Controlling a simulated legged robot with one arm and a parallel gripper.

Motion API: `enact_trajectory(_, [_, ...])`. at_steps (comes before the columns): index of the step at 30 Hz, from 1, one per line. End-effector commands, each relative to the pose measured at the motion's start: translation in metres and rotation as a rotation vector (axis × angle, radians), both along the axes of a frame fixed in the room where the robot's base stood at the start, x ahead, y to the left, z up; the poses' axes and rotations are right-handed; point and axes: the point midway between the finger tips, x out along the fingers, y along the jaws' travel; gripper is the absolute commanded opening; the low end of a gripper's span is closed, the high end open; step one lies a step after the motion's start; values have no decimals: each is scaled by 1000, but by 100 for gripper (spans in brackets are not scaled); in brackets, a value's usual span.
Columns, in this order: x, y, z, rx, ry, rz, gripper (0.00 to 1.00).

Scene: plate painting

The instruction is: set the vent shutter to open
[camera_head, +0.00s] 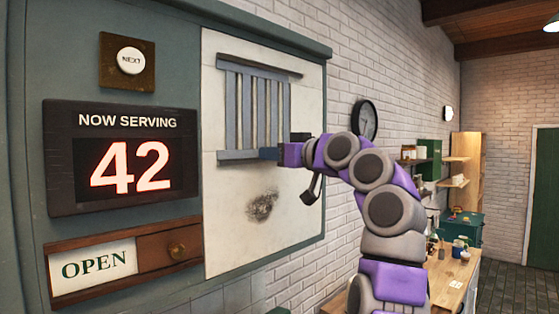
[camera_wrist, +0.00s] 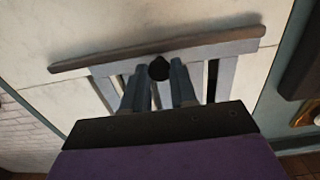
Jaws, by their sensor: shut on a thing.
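The vent shutter (camera_head: 248,105) is a blue-grey frame of upright slats on a pale panel, with narrow gaps between slats. In the wrist view its slats (camera_wrist: 222,75) show dark gaps beside a long brownish rail (camera_wrist: 150,48). My gripper (camera_head: 270,153) is at the shutter's lower right edge in the head view. In the wrist view my gripper (camera_wrist: 159,73) has its two grey fingers closed around a small dark knob (camera_wrist: 158,66) in front of the slats. The knob is hidden in the head view, and part of the slats is behind my fingers.
Left of the panel are a "NOW SERVING 42" display (camera_head: 122,155), a white NEXT button (camera_head: 131,60) and an OPEN sign with a brown slider (camera_head: 170,248). A dark smudge (camera_head: 262,206) marks the panel below the shutter. A clock (camera_head: 365,119) hangs behind my arm.

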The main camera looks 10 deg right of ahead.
Motion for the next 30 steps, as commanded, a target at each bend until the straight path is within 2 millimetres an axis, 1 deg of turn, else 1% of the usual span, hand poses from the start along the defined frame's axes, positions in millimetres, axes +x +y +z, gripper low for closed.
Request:
enact_trajectory(1, [-4,4,-3,-1,-1,1,0])
enact_trajectory(3, [-5,6,-2,-1,-1,1,0])
enact_trajectory(10, [-6,7,0,-1,0,2,0])
enact_trajectory(11, [-6,7,0,-1,0,2,29])
enact_trajectory(18, [-4,7,0,-2,1,1,51])
enact_trajectory(26, [-5,6,0,-1,0,0,51])
enact_trajectory(30, [-14,0,0,1,-4,-1,51])
